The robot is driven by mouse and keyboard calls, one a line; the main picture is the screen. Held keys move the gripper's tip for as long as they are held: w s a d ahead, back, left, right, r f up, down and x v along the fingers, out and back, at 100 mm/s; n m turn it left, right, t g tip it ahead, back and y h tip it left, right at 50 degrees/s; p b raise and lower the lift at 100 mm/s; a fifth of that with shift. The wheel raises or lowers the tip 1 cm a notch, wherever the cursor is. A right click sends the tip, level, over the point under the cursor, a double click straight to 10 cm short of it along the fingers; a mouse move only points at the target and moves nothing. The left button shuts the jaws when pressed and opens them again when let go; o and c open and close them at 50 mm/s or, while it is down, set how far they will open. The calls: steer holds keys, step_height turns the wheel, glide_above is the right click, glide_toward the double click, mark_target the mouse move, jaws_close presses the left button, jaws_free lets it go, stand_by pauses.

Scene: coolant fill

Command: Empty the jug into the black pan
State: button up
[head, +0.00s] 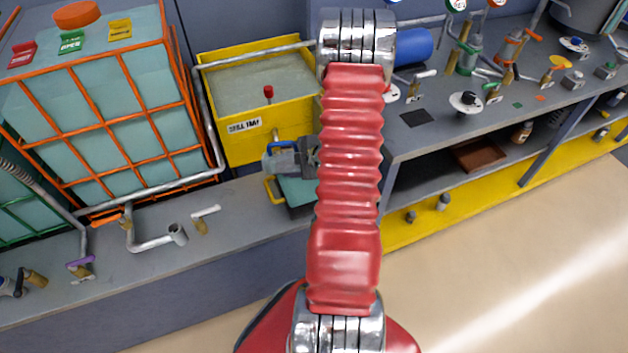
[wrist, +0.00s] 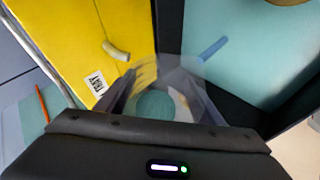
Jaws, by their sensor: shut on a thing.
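My gripper (head: 309,157) is partly hidden behind my red arm and is shut on the jug (head: 284,160), a clear grey vessel with a blue part at its upper left. In the wrist view the jug (wrist: 188,82) shows as see-through walls, with a round teal patch inside or behind it; I cannot tell which. Below the jug, a dark-edged container with a teal surface (head: 297,190) stands on the bench and looks like the black pan. In the wrist view a wide teal surface with a dark edge (wrist: 255,60) lies to the right. I see no stream.
A yellow spill tray (head: 295,97) with a tap stands just behind the jug. A caged teal tank (head: 100,110) with grey pipes stands at the left. Valves and gauges fill the bench at the right. The bench front left of the jug is partly clear.

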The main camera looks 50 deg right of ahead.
steer(key=shift+s+d+f, duration=0.15)
steer(key=shift+s+f, duration=0.05)
steer(key=shift+f, duration=0.05)
